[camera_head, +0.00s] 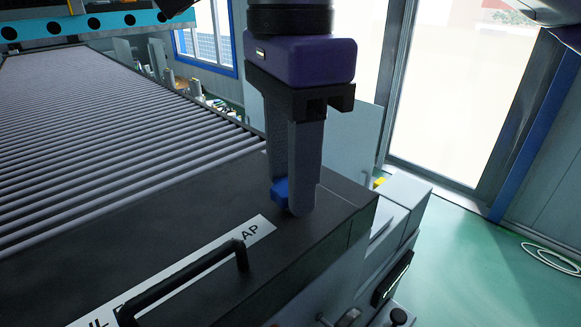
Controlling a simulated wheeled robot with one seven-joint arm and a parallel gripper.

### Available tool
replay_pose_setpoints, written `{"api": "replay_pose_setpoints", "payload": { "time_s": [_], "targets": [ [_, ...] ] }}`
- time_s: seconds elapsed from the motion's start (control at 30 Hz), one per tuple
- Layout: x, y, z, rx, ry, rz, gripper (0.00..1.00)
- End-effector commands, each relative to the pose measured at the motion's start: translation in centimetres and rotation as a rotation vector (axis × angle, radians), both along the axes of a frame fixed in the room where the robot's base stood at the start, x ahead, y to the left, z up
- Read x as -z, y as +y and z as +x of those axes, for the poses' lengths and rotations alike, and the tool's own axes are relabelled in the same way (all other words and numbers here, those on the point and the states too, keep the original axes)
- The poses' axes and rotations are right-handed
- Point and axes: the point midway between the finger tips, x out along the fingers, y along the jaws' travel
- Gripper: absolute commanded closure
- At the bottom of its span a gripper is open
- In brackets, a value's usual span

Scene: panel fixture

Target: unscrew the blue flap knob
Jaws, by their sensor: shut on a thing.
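The blue flap knob (280,192) sits on top of the black panel, near its right end and beyond the label strip. My gripper (293,200) points straight down over the panel, with its fingers shut on the knob. The fingers hide much of the knob, and only its left part shows. The black flap panel (170,235) carries a white label strip (255,230) ending in the letters "AP".
A black bar handle (190,277) rises from the panel in front of my gripper. A roller conveyor (110,130) lies behind and to the left. Grey boxes (405,195) stand to the right. Green floor (470,270) is open at the right, with a white coil on it.

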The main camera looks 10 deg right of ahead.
Motion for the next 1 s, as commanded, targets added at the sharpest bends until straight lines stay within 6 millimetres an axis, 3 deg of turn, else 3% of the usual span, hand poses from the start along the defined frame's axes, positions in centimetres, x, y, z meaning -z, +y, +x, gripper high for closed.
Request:
{"api": "replay_pose_setpoints", "payload": {
  "time_s": [1.0],
  "targets": [
    [-0.08, -0.01, 0.02, -0.965, -0.002, 0.001, 1.00]
  ]
}}
